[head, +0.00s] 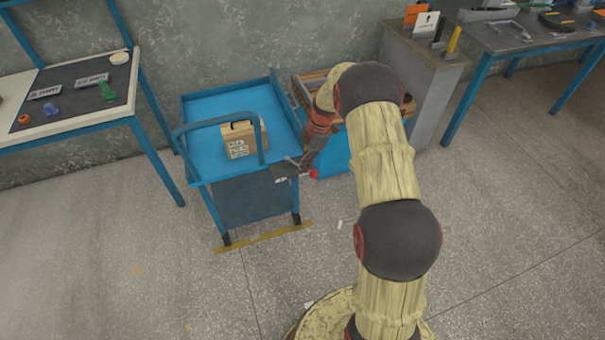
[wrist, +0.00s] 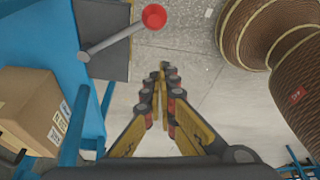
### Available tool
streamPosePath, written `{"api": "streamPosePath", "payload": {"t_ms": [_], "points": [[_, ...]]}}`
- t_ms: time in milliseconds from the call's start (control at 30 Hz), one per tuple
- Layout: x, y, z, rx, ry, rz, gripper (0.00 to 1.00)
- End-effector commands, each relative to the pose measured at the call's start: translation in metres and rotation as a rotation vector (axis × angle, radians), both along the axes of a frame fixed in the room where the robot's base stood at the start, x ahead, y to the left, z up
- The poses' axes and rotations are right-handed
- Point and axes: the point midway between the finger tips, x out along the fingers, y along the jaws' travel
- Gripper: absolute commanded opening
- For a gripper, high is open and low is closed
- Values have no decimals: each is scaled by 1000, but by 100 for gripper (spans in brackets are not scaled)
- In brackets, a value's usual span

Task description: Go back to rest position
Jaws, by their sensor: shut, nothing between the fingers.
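My gripper (wrist: 166,72) is shut and empty, its fingertips together over the grey floor in the wrist view. In the head view my arm reaches out and bends down toward the right side of the blue cart, and the fingers are hard to make out there. A lever with a red ball knob (wrist: 154,16) lies just beyond and left of my fingertips in the wrist view, apart from them. The red knob (head: 314,174) also shows at the cart's front right corner in the head view.
The blue cart (head: 205,112) carries a cardboard box (head: 239,140). A wooden crate (head: 312,84) stands behind my arm, beside a grey cabinet (head: 428,85). Workbenches stand at left (head: 70,133) and at far right (head: 520,42). The floor (head: 520,220) at right is clear.

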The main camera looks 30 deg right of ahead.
Motion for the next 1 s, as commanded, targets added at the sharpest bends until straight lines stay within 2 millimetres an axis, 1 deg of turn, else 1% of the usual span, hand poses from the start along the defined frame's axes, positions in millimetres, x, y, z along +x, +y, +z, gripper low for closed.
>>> {"api": "streamPosePath", "payload": {"t_ms": [33, 100, 200, 767, 867, 967, 1000], "points": [[1, -3, 12, -1, -1, -1, 0], [1, -6, 20, 0, -1, -1, 0], [1, -8, 26, 1, 2, -2, 0], [2, -8, 26, 1, 3, -5, 0], [2, -8, 26, 0, 19, -56, 0], [2, -9, 26, -5, 59, -187, 0], [2, -10, 25, -10, 83, -259, 0]]}}
